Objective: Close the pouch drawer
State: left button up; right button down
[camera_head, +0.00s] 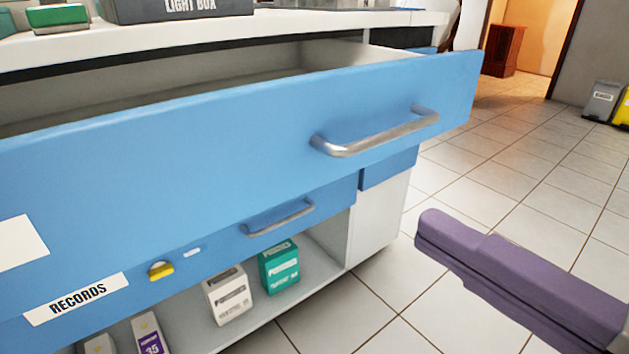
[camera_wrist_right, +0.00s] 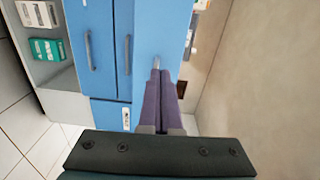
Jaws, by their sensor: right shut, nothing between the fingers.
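A wide blue drawer (camera_head: 230,135) stands pulled out of the cabinet, its inside showing behind the front. I take it for the pouch drawer; the white label (camera_head: 20,243) at its left shows no readable text. A metal handle (camera_head: 375,134) is on its front. My right gripper (camera_head: 430,222) has purple fingers, shut and empty, right of and below the handle, apart from the drawer in the head view. In the right wrist view the shut fingertips (camera_wrist_right: 160,76) point toward a blue front (camera_wrist_right: 155,25); contact cannot be told. My left gripper is not in view.
Below is a blue drawer labelled RECORDS (camera_head: 75,298) with its own handle (camera_head: 280,218). An open shelf holds a teal box (camera_head: 279,267) and a white box (camera_head: 228,295). A light box (camera_head: 180,8) stands on the counter. Tiled floor (camera_head: 500,180) at right is clear.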

jog(key=f, duration=0.1)
jog(key=b, duration=0.3)
send_near(294, 153)
jog(key=x, duration=0.6)
jog(key=shift+w+a+f, duration=0.1)
jog(key=shift+w+a, duration=0.15)
jog(key=shift+w, duration=0.05)
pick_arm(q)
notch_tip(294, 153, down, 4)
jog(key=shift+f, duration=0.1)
pick_arm(e)
jog(key=shift+w+a, duration=0.1)
